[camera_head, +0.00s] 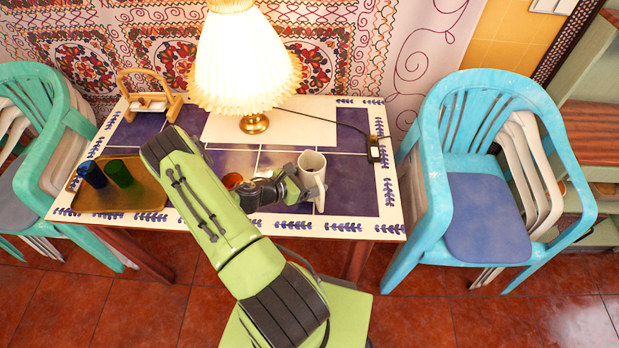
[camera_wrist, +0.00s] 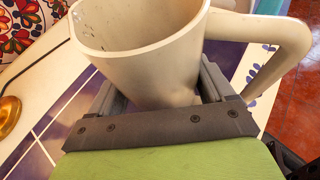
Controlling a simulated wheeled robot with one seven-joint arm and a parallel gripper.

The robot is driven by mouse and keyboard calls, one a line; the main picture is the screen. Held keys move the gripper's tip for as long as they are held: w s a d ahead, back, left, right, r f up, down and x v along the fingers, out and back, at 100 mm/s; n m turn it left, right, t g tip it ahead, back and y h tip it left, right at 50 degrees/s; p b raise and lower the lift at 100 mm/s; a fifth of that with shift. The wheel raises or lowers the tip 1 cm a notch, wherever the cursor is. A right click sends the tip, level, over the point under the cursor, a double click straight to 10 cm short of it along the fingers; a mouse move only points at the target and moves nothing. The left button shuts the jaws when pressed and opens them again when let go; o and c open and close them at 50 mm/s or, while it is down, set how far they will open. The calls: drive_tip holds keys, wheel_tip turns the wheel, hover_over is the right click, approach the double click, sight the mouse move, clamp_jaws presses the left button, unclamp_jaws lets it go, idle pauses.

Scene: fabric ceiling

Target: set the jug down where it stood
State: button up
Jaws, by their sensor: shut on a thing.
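The jug (camera_head: 312,172) is cream-white with a side handle, over the front right part of the tiled table (camera_head: 350,190) in the head view. In the wrist view the jug (camera_wrist: 150,50) fills the upper middle, mouth toward the camera, handle to the right. My gripper (camera_wrist: 160,95) is shut on its body, one finger on each side. In the head view my gripper (camera_head: 295,185) reaches the jug from the left. The jug looks about upright. Its base is hidden, so I cannot tell if it touches the table.
A pleated lamp (camera_head: 243,60) stands behind, its cord running right to a small dark box (camera_head: 375,150). An orange cup (camera_head: 232,181) is left of my gripper. A tray (camera_head: 140,195) holds a blue cup (camera_head: 91,174) and a green cup (camera_head: 118,173).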

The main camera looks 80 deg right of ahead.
drive_tip(key=shift+f+b, duration=0.3)
drive_tip(key=shift+f, duration=0.35)
drive_tip(key=shift+f+b, duration=0.4)
drive_tip(key=shift+f, duration=0.15)
drive_tip(key=o, duration=1.4)
drive_tip(key=shift+o, duration=0.2)
drive_tip(key=v, duration=1.5)
drive_tip(key=shift+w+a+r+p, duration=0.15)
drive_tip(key=shift+a+p, duration=0.15)
drive_tip(key=shift+p, duration=0.15)
